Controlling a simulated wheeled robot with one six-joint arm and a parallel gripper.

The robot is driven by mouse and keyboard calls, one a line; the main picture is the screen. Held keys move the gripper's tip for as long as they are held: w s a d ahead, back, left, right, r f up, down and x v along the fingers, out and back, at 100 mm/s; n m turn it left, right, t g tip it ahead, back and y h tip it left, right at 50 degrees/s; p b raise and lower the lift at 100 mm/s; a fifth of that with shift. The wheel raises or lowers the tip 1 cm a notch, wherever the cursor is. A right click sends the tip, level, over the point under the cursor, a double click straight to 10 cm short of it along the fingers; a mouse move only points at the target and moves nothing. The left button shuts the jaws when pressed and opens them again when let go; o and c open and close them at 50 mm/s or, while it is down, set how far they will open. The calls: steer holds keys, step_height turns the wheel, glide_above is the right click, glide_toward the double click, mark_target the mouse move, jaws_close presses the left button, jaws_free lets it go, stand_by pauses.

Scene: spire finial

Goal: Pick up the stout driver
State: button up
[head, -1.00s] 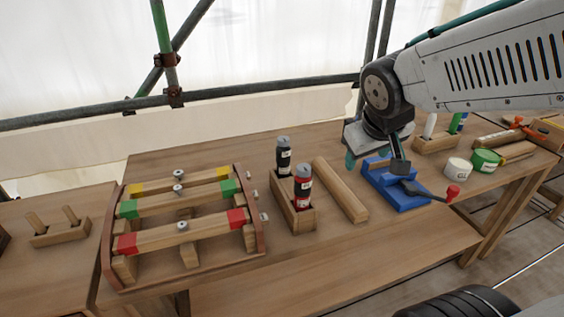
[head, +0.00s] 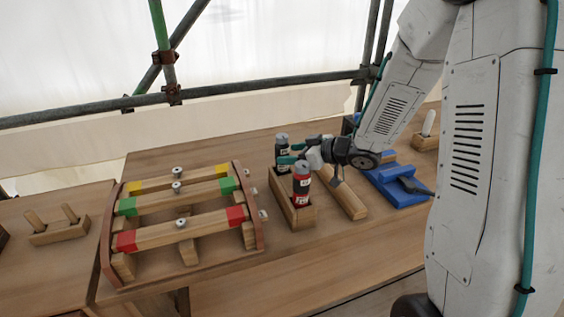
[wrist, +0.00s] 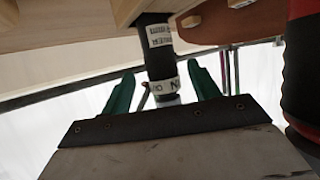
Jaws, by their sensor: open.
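Two upright drivers stand in a wooden holder (head: 280,197): a dark one (head: 282,143) at the back and a red-and-black one (head: 301,180) nearer. I cannot tell from their labels which is the stout driver. My gripper (head: 288,154) is open at the dark driver's height, reaching in from the right. In the wrist view, which looks upside down, the dark driver (wrist: 159,45) with white label bands lies between the two green fingers (wrist: 162,88), with gaps on both sides. The red driver (wrist: 303,80) is close by at the right edge. My gripper partly hides the dark driver's lower part.
A rack with yellow-, green- and red-ended bars (head: 180,210) stands to the left. A wooden bar (head: 345,192) lies right of the holder, and a blue fixture (head: 395,185) sits farther right. A small peg block (head: 58,230) is at far left. Scaffold pipes (head: 230,87) run behind.

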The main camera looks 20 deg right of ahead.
mark_target(277, 155)
steer(key=x, duration=0.6)
steer(key=shift+s+f, duration=0.1)
steer(key=shift+f, duration=0.1)
steer(key=c, duration=1.3)
